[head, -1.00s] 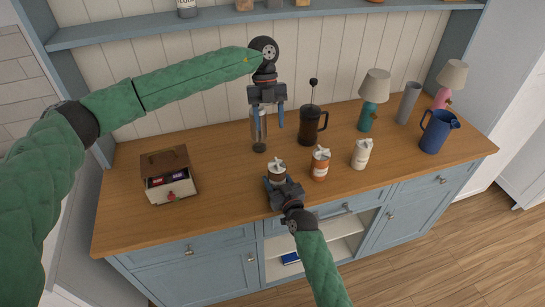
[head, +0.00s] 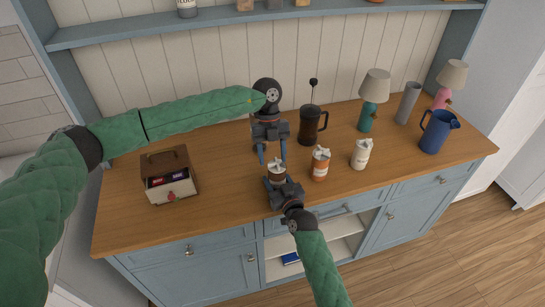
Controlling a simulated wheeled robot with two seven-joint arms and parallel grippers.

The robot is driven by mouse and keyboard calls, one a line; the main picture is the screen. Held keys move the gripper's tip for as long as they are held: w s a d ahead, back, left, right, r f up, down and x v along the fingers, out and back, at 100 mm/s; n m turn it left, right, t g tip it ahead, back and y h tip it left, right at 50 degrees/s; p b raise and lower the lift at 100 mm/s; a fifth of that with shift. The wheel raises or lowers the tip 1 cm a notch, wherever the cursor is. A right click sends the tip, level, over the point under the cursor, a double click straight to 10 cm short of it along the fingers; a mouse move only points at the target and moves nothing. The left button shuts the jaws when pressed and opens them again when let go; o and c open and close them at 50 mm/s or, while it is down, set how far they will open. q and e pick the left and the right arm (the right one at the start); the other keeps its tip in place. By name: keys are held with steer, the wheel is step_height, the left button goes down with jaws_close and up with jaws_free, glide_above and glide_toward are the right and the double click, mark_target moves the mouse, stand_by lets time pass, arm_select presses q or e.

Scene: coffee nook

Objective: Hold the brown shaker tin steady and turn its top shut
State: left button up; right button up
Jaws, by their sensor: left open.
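The brown shaker tin (head: 278,178) stands upright near the counter's front edge, with a pale winged top (head: 278,168) on it. My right gripper (head: 277,183) is at the tin from the front, its fingers on either side of the body; the tin hides part of the jaws, and I cannot tell how firmly they close. My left gripper (head: 272,158) is open and points down just above and behind the tin, its two blue fingers apart and empty.
An orange tin (head: 320,166) and a white tin (head: 361,154) with similar tops stand to the right on the wooden counter (head: 230,220). A French press (head: 309,128), a teal lamp (head: 370,105) and a blue jug (head: 435,133) stand farther right. An open box (head: 170,186) is at left.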

arm_select(q)
steer(key=shift+s+f, duration=0.15)
steer(key=shift+f, duration=0.25)
steer(key=c, duration=1)
